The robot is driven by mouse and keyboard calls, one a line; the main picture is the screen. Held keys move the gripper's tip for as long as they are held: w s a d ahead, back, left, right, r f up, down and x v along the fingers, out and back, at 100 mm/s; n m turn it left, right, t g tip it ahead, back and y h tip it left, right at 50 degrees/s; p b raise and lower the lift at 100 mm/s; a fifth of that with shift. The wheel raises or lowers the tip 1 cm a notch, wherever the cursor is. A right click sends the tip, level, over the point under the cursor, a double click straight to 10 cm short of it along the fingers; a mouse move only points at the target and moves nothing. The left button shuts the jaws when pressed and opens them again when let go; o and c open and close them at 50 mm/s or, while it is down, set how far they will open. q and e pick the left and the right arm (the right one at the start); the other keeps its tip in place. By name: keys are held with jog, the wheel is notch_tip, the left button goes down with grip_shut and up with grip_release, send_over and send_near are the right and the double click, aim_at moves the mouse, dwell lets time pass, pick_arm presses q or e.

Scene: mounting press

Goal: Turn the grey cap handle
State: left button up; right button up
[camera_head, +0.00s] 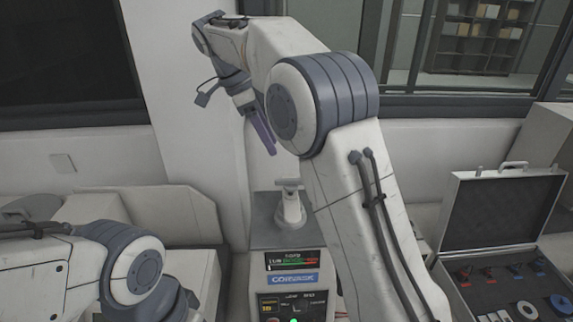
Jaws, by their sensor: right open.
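The mounting press (283,238) stands at the lower middle, with a blue label and a lit control panel on its front. On its top is the pale grey cap with its short crossbar handle (288,184). My right gripper (266,143) is open, with its purple-grey fingers pointing down. In the picture it is above and slightly left of the handle, apart from it. My right arm crosses in front and covers the right side of the press. Only a part of my left arm shows at the lower left; its gripper is out of view.
An open case (501,214) with discs and small tools lies at the right. A pale wall and a window (470,45) are behind. Light-coloured equipment (165,210) stands left of the press.

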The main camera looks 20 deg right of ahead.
aim_at(290, 179)
jog(key=p+x, duration=0.2)
jog(key=x, duration=0.8)
jog(key=shift+f, duration=0.15)
grip_shut()
